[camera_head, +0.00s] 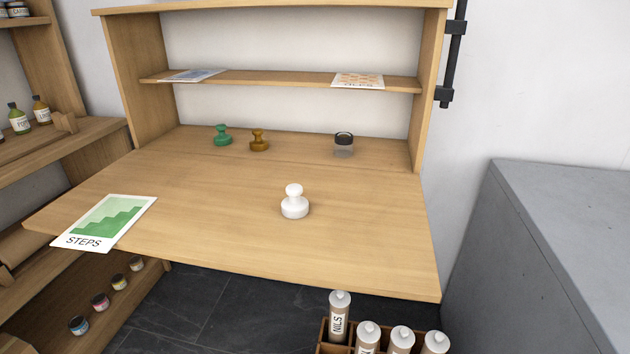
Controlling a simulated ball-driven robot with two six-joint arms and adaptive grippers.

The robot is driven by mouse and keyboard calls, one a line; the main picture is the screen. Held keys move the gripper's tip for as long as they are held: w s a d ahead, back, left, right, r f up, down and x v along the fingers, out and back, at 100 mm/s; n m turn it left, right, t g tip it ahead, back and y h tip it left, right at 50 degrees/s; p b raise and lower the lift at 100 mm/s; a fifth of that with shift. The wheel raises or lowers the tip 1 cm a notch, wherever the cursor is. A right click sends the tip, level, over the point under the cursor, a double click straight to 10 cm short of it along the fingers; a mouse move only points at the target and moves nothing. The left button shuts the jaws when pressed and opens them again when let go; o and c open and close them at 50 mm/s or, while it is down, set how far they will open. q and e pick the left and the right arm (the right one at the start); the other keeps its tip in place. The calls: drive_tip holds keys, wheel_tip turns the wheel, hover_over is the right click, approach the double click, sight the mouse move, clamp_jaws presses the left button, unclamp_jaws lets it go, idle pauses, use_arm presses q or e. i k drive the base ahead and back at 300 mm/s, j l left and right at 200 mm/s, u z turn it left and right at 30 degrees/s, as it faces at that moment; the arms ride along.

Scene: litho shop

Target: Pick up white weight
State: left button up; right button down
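The white weight (294,204) stands upright near the middle of the wooden desk top (220,222). It has a round base and a knob on top. Nothing touches it and it is fully visible. Neither of my grippers shows in the head view.
A green weight (222,136), a brown weight (259,141) and a glass jar with a dark lid (343,145) stand at the back. A STEPS print (105,222) overhangs the front left edge. Bottles (339,317) stand in a crate below the front edge. A grey block (560,240) is at right.

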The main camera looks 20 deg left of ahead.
sight(294, 207)
drive_tip(key=i+j+u, duration=0.15)
drive_tip(key=j+u, duration=0.2)
drive_tip(key=i+j+u, duration=0.2)
drive_tip(key=u, duration=0.15)
